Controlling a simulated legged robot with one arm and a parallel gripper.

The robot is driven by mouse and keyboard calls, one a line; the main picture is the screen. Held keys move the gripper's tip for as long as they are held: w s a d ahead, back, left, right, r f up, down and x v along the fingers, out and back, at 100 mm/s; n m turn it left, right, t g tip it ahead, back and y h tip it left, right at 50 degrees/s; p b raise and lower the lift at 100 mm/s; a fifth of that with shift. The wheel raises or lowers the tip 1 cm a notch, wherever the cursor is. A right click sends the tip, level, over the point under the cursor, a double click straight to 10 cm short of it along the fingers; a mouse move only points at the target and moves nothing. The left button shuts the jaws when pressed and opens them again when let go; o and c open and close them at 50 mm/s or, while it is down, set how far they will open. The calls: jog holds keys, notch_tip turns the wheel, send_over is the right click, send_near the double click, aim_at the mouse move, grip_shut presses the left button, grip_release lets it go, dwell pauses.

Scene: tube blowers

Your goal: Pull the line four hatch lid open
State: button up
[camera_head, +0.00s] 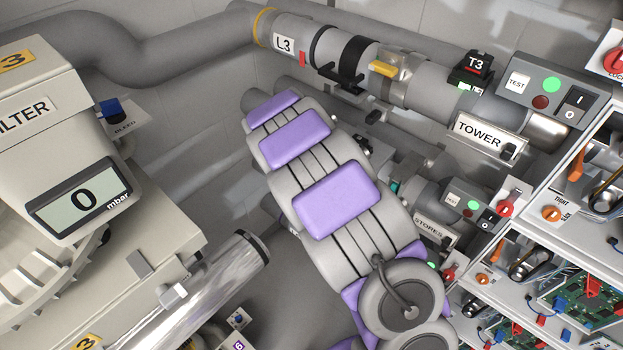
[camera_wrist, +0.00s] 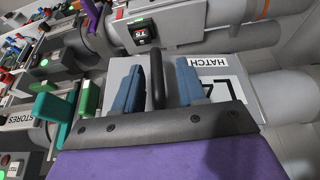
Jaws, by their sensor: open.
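In the wrist view, the line four hatch lid (camera_wrist: 218,72) is a light grey plate with a "HATCH" label and a large "L4" label, partly covered by my gripper. A dark upright bar handle (camera_wrist: 157,78) stands out from it. My gripper (camera_wrist: 161,72) has its blue fingers apart, one on each side of the handle. Whether either finger touches the handle is not clear. The lid's hinge and edge gap are hidden. In the head view, my grey and purple arm reaches down and covers the hatch and gripper.
In the wrist view, a green and teal lever (camera_wrist: 54,108) stands left of my gripper, near a "STORES" label (camera_wrist: 20,118). A T4 box (camera_wrist: 141,33) sits beyond the lid. In the head view, the L3 pipe (camera_head: 330,55) runs above my arm, and the filter cabinet (camera_head: 65,130) stands left.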

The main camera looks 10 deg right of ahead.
jog(key=shift+d+f, duration=0.1)
jog(key=shift+d, duration=0.35)
jog(key=shift+a, duration=0.4)
jog(key=c, duration=0.6)
grip_shut()
jog(key=shift+d, duration=0.2)
